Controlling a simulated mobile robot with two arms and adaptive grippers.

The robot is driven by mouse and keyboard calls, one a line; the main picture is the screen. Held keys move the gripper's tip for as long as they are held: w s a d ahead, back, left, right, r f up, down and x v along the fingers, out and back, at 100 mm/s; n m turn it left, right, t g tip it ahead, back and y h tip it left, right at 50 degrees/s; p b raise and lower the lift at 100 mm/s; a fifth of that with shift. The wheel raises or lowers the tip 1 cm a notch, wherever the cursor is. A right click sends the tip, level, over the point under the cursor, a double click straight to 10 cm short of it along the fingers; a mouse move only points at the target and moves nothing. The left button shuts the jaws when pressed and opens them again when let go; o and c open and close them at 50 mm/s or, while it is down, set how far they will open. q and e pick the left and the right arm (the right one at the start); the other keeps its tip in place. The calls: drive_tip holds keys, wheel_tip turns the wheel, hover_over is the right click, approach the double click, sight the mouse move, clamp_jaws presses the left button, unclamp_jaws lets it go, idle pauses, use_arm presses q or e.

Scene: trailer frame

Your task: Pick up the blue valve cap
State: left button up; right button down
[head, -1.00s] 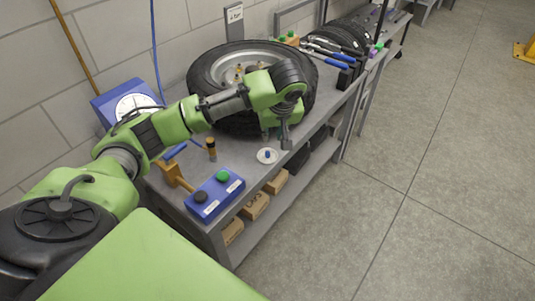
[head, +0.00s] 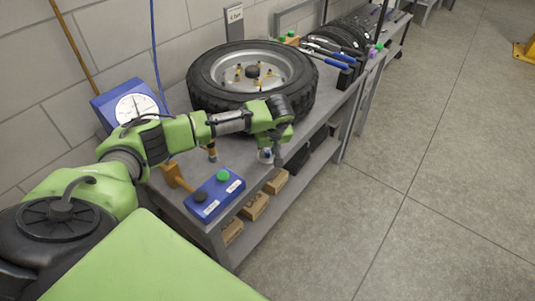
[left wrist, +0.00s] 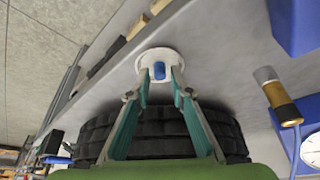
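The blue valve cap (left wrist: 159,70) sits on a small round white dish (left wrist: 151,57) on the grey bench. In the head view the dish (head: 262,157) is partly hidden by my left gripper (head: 272,153), which points down over it. In the left wrist view my left gripper (left wrist: 159,82) is open, its teal-padded fingers on either side of the cap near their tips. I see a gap between the fingers and the cap; whether either touches it is hard to tell. My right gripper is not in view.
A wheel with a black tyre (head: 201,91) lies on the bench (head: 183,202) close behind the gripper. A blue button box (head: 214,195) and a brass-coloured cylinder (left wrist: 279,97) stand nearby. Cardboard boxes (head: 255,206) sit on the lower shelf. A blue gauge (head: 112,97) stands at the wall.

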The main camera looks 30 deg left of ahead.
use_arm(q)
drive_tip(key=shift+w+a+f, duration=0.1)
drive_tip(key=shift+f, duration=0.2)
drive_tip(key=c, duration=0.5)
